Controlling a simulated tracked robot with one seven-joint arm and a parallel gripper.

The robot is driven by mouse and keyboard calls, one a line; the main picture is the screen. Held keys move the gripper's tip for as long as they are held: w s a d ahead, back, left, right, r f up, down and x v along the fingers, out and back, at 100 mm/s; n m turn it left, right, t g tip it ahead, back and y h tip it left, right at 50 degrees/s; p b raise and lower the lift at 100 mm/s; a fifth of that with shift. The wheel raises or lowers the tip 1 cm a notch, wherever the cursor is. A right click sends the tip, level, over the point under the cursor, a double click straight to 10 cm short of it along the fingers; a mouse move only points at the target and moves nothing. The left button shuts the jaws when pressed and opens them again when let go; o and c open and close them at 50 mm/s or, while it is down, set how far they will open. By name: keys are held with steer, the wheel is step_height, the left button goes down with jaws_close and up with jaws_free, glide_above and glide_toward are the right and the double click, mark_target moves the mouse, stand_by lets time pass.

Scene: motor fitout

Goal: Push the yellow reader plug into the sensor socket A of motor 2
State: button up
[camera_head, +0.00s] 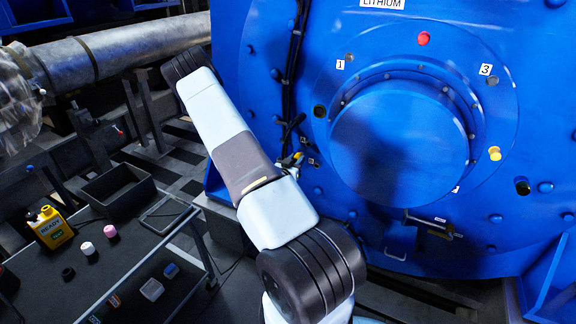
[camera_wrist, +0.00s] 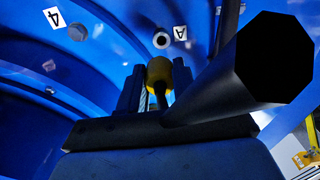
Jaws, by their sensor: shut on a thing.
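The yellow reader plug (camera_wrist: 159,70) is between the two dark fingers of my gripper (camera_wrist: 157,84) in the wrist view, and the gripper is shut on it. Just beyond the plug is a round socket (camera_wrist: 162,41) with a pale ring and dark centre, beside a label reading A (camera_wrist: 180,33). The plug appears short of the socket; the exact gap is unclear. In the head view my gripper (camera_head: 291,160) is at the left part of the blue motor face (camera_head: 350,215), partly hidden by my arm. A small yellow spot shows there.
A thick black faceted bar (camera_wrist: 272,58) fills the right of the wrist view, close to the gripper. Black cables (camera_head: 292,80) run down the motor. A cart at left holds a yellow reader box (camera_head: 50,228), a dark bin (camera_head: 118,190) and small caps.

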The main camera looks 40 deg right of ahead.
mark_target(302, 153)
steer(key=shift+a+f, duration=0.1)
steer(key=shift+x, duration=2.9)
steer(key=shift+x, duration=1.6)
steer(key=o, duration=1.1)
steer(key=shift+a, duration=0.1)
steer(key=v, duration=1.3)
steer(key=shift+a, duration=0.3)
